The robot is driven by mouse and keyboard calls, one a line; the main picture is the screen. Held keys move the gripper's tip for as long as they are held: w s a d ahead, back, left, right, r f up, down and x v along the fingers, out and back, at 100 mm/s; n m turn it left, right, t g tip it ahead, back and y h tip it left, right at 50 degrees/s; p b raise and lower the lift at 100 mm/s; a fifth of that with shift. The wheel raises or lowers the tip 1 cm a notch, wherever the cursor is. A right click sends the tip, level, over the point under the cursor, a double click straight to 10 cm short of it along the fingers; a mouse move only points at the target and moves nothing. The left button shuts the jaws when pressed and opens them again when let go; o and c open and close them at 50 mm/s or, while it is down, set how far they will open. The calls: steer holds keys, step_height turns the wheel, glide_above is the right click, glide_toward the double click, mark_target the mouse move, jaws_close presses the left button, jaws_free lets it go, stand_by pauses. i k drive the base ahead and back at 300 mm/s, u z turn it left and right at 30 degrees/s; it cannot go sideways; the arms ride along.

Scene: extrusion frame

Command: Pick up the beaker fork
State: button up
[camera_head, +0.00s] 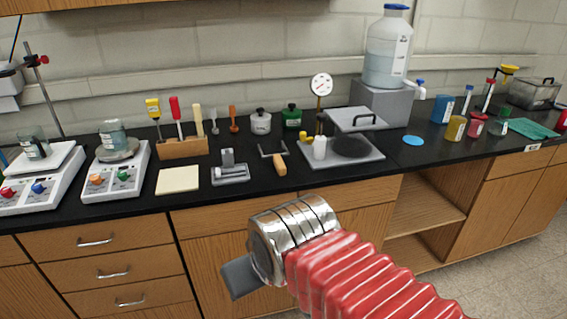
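The beaker fork (280,166) appears to be the small U-shaped metal tool with a tan handle. It lies on the black bench top, its two dark prongs pointing to the back and its handle toward the front edge. My gripper (239,279) is in front of the cabinets, below and nearer than the bench edge, well apart from the fork. Only a grey part of it shows past my silver wrist and red arm sleeve, so its fingers cannot be made out. Nothing covers the fork.
Left of the fork are a grey metal device (230,174) and a yellowish pad (178,180). Lidded pots (261,122) stand behind. Drawers and an open shelf are below the bench.

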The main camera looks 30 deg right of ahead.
mark_target(281, 168)
steer(key=u, duration=0.05)
steer(key=i, duration=1)
steer(key=z, duration=0.05)
